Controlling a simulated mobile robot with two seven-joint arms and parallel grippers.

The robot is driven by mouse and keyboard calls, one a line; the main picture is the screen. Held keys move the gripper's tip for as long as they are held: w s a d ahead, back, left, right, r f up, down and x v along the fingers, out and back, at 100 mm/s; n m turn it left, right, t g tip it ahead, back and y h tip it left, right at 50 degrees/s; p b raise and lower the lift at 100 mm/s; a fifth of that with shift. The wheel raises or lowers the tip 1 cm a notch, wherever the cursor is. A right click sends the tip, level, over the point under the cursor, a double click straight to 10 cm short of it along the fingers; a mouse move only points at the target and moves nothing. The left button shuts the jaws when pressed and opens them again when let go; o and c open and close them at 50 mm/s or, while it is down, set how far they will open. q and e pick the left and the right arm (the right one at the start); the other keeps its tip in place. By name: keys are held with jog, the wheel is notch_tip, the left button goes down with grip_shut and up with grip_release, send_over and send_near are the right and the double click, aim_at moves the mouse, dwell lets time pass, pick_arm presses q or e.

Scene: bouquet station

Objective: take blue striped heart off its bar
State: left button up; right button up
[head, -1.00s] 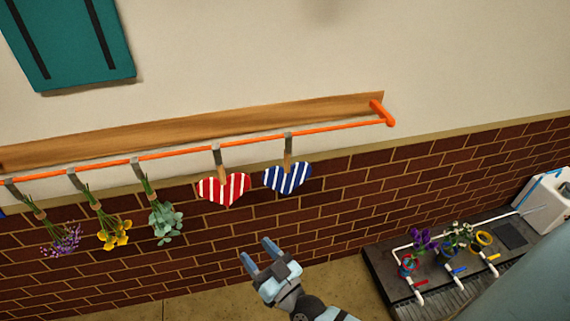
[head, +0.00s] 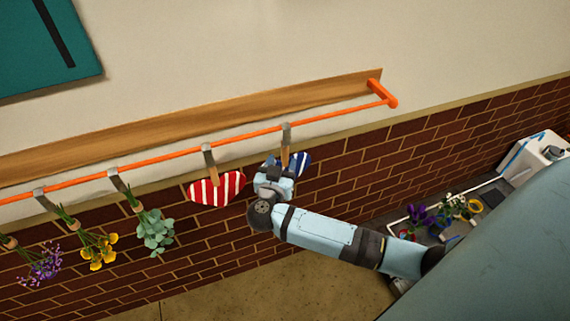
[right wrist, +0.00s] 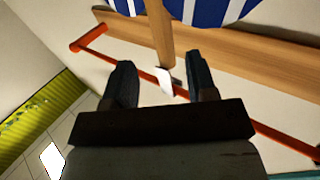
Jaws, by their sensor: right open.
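The blue striped heart (head: 304,160) hangs by a wooden clip from the orange bar (head: 240,135) in the head view, partly hidden behind my right gripper (head: 280,165). In the right wrist view the heart (right wrist: 190,8) shows at the top edge, with its wooden clip (right wrist: 160,35) running down to a pale hook on the bar (right wrist: 135,64). My right gripper (right wrist: 160,85) is open there, with one finger on each side of the clip's line. I cannot tell whether the fingers touch it. My left gripper is not in view.
A red striped heart (head: 216,189) hangs close to the left of my right gripper. Bunches of flowers, such as the eucalyptus (head: 154,232), hang further left. A wooden rail (head: 190,120) runs along the wall behind the bar.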

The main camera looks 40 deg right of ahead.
aim_at(284, 152)
jog(key=shift+x, duration=0.95)
jog(key=shift+p+x, duration=0.6)
jog(key=shift+x, duration=2.1)
jog(key=shift+w+a+r, duration=0.15)
jog(key=shift+w+a, duration=0.05)
grip_shut()
